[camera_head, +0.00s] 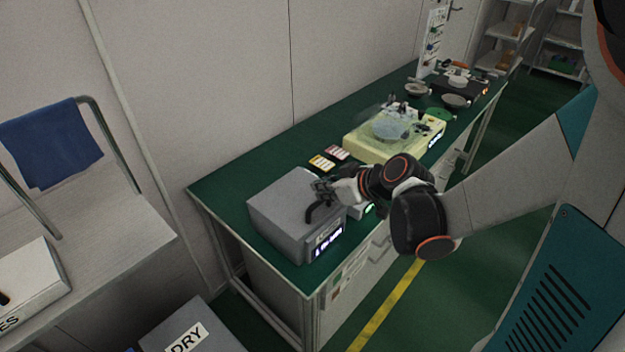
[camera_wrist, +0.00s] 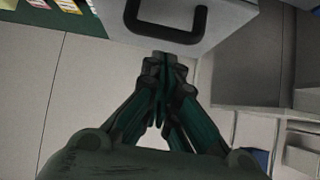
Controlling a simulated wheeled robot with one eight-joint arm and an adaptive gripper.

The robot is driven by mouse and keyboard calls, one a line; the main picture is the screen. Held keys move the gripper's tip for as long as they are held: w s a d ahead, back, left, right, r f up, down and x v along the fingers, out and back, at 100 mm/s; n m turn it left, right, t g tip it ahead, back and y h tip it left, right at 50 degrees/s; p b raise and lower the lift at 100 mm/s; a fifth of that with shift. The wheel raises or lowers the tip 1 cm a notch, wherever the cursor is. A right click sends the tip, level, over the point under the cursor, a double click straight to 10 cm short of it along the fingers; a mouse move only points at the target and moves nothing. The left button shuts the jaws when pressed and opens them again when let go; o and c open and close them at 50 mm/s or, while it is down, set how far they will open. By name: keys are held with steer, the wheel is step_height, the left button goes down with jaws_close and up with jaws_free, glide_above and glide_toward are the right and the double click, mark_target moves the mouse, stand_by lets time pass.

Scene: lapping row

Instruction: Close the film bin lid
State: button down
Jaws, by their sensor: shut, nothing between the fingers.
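A grey box with a black handle, which I take for the film bin (camera_head: 278,205), stands on the near end of the green bench. Its black handle (camera_head: 320,212) also shows at the top of the wrist view (camera_wrist: 165,32), on a light grey face. The box's upper face looks flat in the head view; I cannot tell whether the lid is fully down. My gripper (camera_head: 322,186) is beside the handle in the head view. In the wrist view my gripper (camera_wrist: 160,62) is shut and empty, its fingertips just short of the handle, apparently not gripping it.
A yellow tray machine (camera_head: 365,146) and small labelled packs (camera_head: 322,163) sit farther along the green bench (camera_head: 228,188). A box marked DRY (camera_head: 190,325) stands low at the front left. A blue cloth (camera_head: 52,142) hangs on a rail at left.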

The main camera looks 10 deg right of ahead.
steer(key=shift+s+d+f+b, duration=0.25)
steer(key=shift+f+b, duration=0.25)
steer(key=shift+f, duration=0.25)
steer(key=shift+s+d+f+b, duration=0.1)
steer(key=shift+s+f+b, duration=0.2)
steer(key=shift+f+b, duration=0.35)
steer(key=shift+s+d+f+b, duration=0.25)
steer(key=shift+f+b, duration=0.1)
steer(key=shift+f, duration=0.55)
steer(key=shift+r, duration=0.1)
